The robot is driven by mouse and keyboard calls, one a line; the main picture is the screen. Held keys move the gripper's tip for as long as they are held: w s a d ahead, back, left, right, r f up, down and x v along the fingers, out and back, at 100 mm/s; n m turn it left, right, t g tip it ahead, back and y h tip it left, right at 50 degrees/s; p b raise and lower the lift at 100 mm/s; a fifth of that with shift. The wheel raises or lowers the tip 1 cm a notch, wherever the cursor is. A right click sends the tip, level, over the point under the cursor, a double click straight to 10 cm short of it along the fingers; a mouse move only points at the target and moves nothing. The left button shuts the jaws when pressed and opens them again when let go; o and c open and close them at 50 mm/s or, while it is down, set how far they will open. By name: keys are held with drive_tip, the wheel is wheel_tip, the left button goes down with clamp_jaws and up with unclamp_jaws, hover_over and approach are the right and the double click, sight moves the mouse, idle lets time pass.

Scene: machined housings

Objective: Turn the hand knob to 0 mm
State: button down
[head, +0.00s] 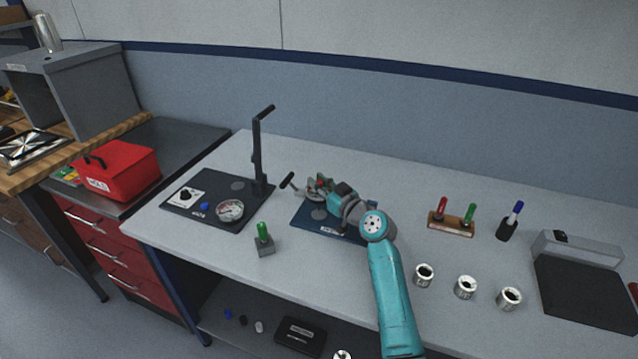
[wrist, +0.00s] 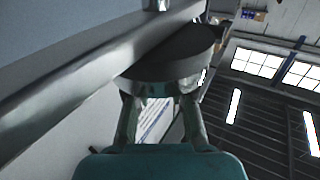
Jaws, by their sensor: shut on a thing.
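My gripper (head: 318,187) is over the blue base plate (head: 302,221) of a small metal fixture in the head view. In the wrist view, my gripper's two fingers (wrist: 161,100) are shut on the rim of a round, dark-topped disc with a metal edge, which looks like the hand knob (wrist: 165,66). A grey metal bar (wrist: 90,75) runs past the knob on the left. A black handle (head: 287,180) sticks out to the left of the fixture in the head view. My gripper and arm hide much of the fixture. No millimetre scale is readable.
A black board (head: 180,211) with a round gauge (head: 230,210) and a tall black lever (head: 257,150) stands left. A green-topped block (head: 264,240) is in front. A wooden holder (head: 450,226) and several metal cups (head: 466,287) stand right.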

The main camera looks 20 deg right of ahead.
drive_tip(key=shift+f+n+g+y, duration=0.1)
drive_tip(key=shift+n+g+y, duration=0.7)
drive_tip(key=shift+y, duration=0.5)
drive_tip(key=c, duration=1)
unclamp_jaws()
drive_tip(key=v, duration=1.2)
drive_tip(key=shift+a+f, duration=0.1)
